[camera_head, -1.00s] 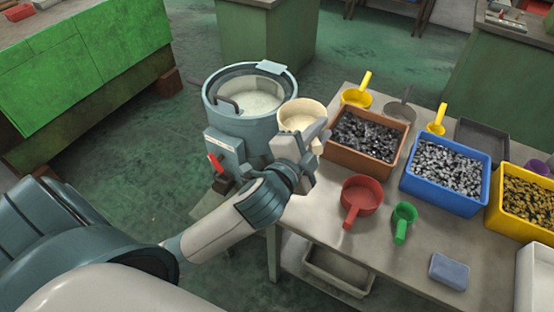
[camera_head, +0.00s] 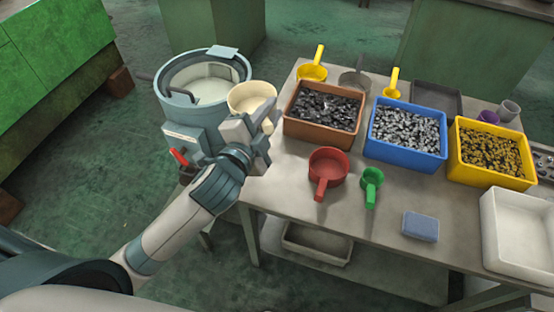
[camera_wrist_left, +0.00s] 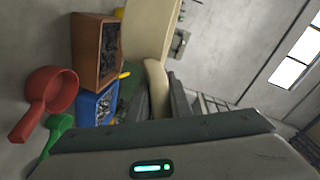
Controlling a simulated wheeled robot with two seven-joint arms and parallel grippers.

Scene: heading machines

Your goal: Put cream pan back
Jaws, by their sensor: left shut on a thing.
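The cream pan (camera_head: 252,95) is a round cream scoop with a handle, in the head view between the round grey-blue machine and the brown bin. My left gripper (camera_head: 264,128) is shut on its handle, and the arm hides part of that grip. In the left wrist view the cream pan (camera_wrist_left: 148,35) and its handle (camera_wrist_left: 157,88) show between the fingers (camera_wrist_left: 160,100). The pan appears held up near the table's left edge; its exact height over the table cannot be told. My right gripper is not in view.
The round machine (camera_head: 180,115) stands left of the table (camera_head: 280,195). Brown (camera_head: 320,132), blue (camera_head: 405,155) and yellow (camera_head: 490,178) bins hold small metal parts. A red pan (camera_head: 328,165), a green scoop (camera_head: 371,185) and a blue block (camera_head: 420,226) lie in front. Table space is bare around them.

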